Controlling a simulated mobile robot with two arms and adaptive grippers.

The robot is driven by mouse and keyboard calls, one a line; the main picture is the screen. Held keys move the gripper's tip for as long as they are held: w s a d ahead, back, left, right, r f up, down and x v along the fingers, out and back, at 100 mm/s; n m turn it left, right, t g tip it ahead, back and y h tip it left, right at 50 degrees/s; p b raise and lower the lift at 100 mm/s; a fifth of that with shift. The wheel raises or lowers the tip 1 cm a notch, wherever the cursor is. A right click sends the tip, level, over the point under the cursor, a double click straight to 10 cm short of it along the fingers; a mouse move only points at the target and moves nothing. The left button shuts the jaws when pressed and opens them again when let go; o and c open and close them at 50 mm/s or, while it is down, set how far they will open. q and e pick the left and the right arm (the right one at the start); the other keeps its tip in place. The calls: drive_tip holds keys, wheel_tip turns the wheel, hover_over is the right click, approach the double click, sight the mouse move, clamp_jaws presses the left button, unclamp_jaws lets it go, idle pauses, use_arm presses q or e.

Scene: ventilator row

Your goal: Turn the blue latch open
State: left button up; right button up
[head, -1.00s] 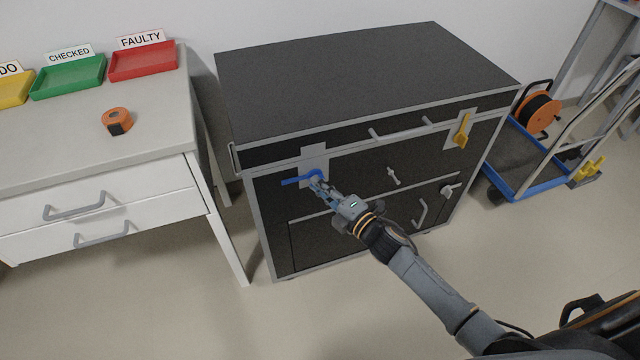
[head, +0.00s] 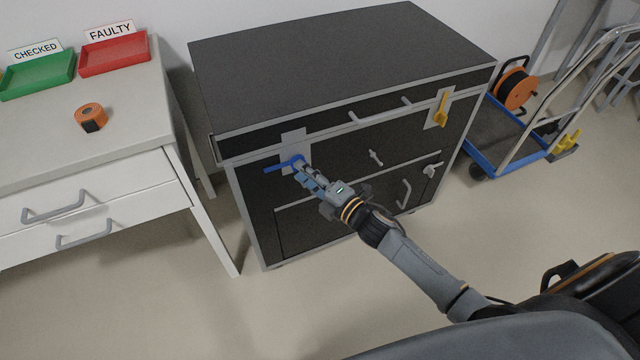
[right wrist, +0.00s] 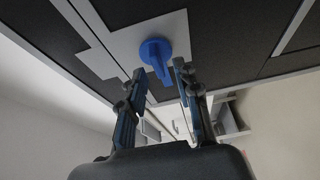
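The blue latch (head: 283,166) sits on a light grey plate at the upper left of the black cabinet's front. In the head view its handle points left, nearly level. My right gripper (head: 299,166) is at the latch's right end, partly covering it. In the right wrist view the blue latch (right wrist: 155,52) has a round hub and a short bar. My right gripper's fingers (right wrist: 160,72) stand apart on either side of the bar's end, with gaps showing; contact cannot be told. My left gripper is not in view.
The black cabinet (head: 330,60) also has a yellow latch (head: 441,111) and grey handles. A white drawer table (head: 120,130) stands left with trays and an orange tape roll (head: 91,116). A blue trolley (head: 510,150) stands right. Floor in front is clear.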

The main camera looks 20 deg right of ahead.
drive_tip(key=v, duration=1.1)
